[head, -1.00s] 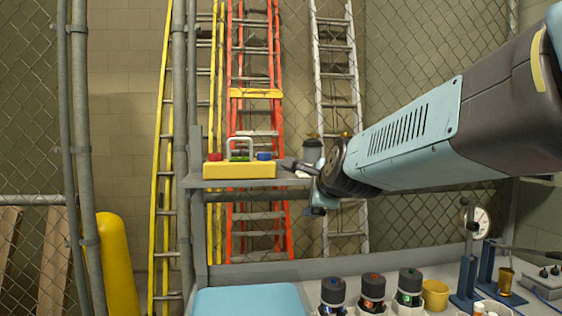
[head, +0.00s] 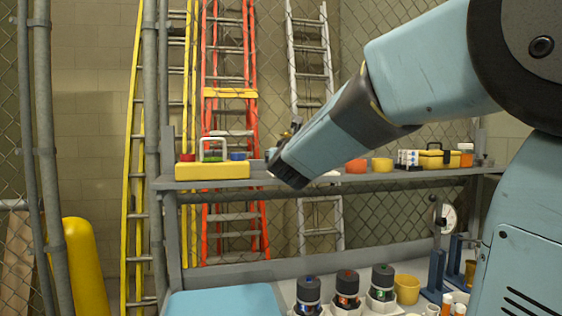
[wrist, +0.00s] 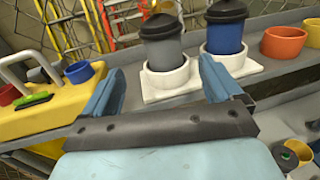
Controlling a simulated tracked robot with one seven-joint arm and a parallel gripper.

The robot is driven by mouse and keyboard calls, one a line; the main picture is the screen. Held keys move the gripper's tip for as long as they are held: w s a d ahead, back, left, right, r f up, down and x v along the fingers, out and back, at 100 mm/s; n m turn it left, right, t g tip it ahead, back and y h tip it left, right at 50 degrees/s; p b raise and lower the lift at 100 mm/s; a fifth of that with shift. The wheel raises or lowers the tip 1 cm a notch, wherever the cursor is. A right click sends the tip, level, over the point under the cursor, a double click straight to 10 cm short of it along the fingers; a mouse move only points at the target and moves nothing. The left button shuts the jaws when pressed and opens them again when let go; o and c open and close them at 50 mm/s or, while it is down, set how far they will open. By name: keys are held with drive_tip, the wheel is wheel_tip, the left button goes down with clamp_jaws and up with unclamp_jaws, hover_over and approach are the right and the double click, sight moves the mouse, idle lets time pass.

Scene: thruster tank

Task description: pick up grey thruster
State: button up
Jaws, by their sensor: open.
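The grey thruster (wrist: 165,52), a grey cylinder with a black cap, stands upright in a white round holder (wrist: 168,82) on the shelf in the wrist view. My gripper (wrist: 160,70) is open and empty, its two blue fingers apart. In the picture the thruster appears just beyond and between the fingertips; I cannot tell the exact gap. A blue thruster (wrist: 225,36) with a black cap stands in its own holder just to the right. In the head view my arm hides most of the thrusters and the gripper's fingers.
A yellow block (head: 212,171) with a white handle and coloured rings sits on the shelf left of the thrusters. Orange (head: 356,166) and yellow (head: 382,164) cups stand to the right. Below are several black-capped bottles (head: 346,288) and a blue pad (head: 225,302).

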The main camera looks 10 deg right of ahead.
drive_tip(key=w, duration=0.3)
drive_tip(key=w+d, duration=0.1)
drive_tip(key=w, duration=0.3)
drive_tip(key=shift+d, duration=0.2)
drive_tip(key=shift+w+d+r, duration=0.1)
drive_tip(key=shift+w+d, duration=0.15)
drive_tip(key=shift+w, duration=0.6)
drive_tip(key=shift+w+d, duration=0.2)
drive_tip(key=shift+w, duration=0.6)
drive_tip(key=shift+w+d+r, duration=0.1)
drive_tip(key=shift+w+d, duration=0.15)
drive_tip(key=shift+w, duration=0.6)
drive_tip(key=c, duration=1.3)
drive_tip(key=shift+o, duration=0.2)
